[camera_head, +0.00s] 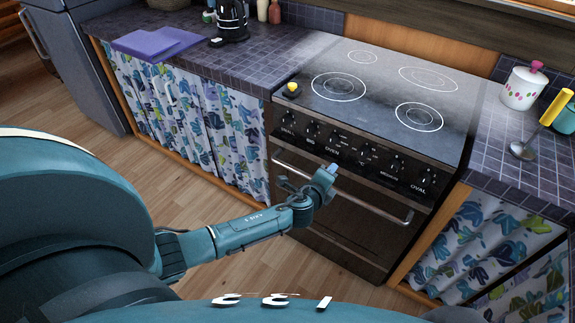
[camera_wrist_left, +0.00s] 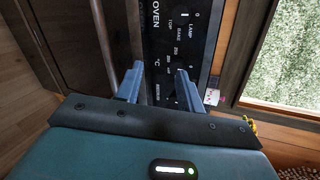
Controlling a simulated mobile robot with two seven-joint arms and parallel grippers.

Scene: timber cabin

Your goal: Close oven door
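The oven (camera_head: 350,145) stands between two counters, with a black cooktop and a knob panel above its dark door (camera_head: 345,230). The door looks upright and shut against the oven front, with a metal bar handle (camera_head: 380,204) along its top. My left gripper (camera_head: 328,174) is in front of the handle and hides part of it. In the left wrist view, the two blue fingers (camera_wrist_left: 158,86) are apart with nothing held between them. They point at the knob panel (camera_wrist_left: 178,45), and the handle (camera_wrist_left: 103,45) runs beside them on the left. My right gripper is out of view.
Curtained counters (camera_head: 190,115) flank the oven. A spotted white pot (camera_head: 522,90) and a ladle (camera_head: 524,151) are on the right counter. Wooden floor (camera_head: 180,185) in front is clear.

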